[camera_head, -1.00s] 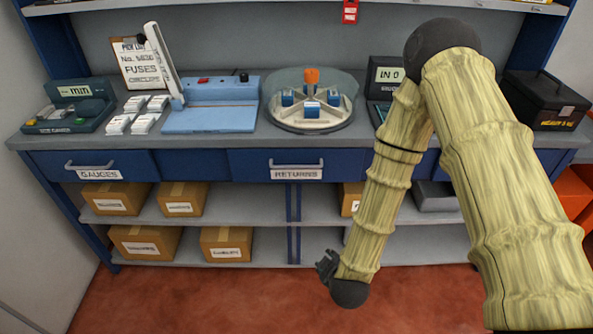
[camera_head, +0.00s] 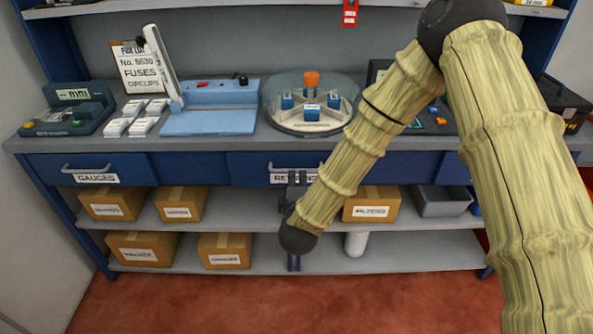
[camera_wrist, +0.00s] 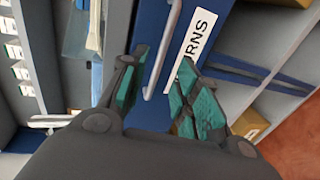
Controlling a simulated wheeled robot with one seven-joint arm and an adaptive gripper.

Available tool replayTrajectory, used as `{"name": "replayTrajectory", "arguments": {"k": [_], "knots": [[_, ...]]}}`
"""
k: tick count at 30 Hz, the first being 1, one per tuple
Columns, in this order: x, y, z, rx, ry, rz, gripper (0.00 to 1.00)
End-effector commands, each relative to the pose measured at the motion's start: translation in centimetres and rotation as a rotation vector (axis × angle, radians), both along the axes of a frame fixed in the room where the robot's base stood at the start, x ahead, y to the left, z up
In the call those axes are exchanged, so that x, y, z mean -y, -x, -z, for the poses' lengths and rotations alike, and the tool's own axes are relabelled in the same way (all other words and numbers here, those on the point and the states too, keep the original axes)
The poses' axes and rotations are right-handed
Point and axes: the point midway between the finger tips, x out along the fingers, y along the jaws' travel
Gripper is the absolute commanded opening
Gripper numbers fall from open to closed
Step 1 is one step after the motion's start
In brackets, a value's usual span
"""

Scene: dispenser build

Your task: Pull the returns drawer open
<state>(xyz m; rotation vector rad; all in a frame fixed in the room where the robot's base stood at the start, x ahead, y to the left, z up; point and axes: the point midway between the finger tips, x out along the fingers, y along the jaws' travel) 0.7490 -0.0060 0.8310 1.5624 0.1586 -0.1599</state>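The blue returns drawer (camera_head: 250,164) sits under the counter in the middle of the bench, its front flush with its neighbours. Its pale bar handle (camera_head: 283,165) and white label are partly hidden behind my gripper (camera_head: 297,180), which is in front of the drawer. In the wrist view the handle (camera_wrist: 170,35) runs lengthwise in the gap between the two teal-padded fingers of my gripper (camera_wrist: 162,88). The fingers are spread apart and hold nothing. Whether either finger touches the handle cannot be told. The label (camera_wrist: 194,42) lies beside the handle, showing only "RNS".
The gauges drawer (camera_head: 95,168) is at the left. On the counter stand a blue sealer-like machine (camera_head: 209,115) and a round carousel (camera_head: 310,122). Cardboard boxes (camera_head: 181,203) stand on the lower shelves. Red floor in front is clear.

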Motion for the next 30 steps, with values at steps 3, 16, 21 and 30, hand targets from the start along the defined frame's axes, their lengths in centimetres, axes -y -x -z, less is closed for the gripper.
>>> {"name": "replayTrajectory", "arguments": {"k": [3,16,21,30], "knots": [[0.1,-2.0,0.4,-0.001,-0.004,0.003,0.32],[0.1,-7.2,1.5,-0.001,-0.002,0.000,0.32],[0.0,-7.7,1.6,-0.002,-0.001,-0.001,0.32],[0.0,-7.7,1.7,-0.002,-0.001,-0.001,0.19]]}}
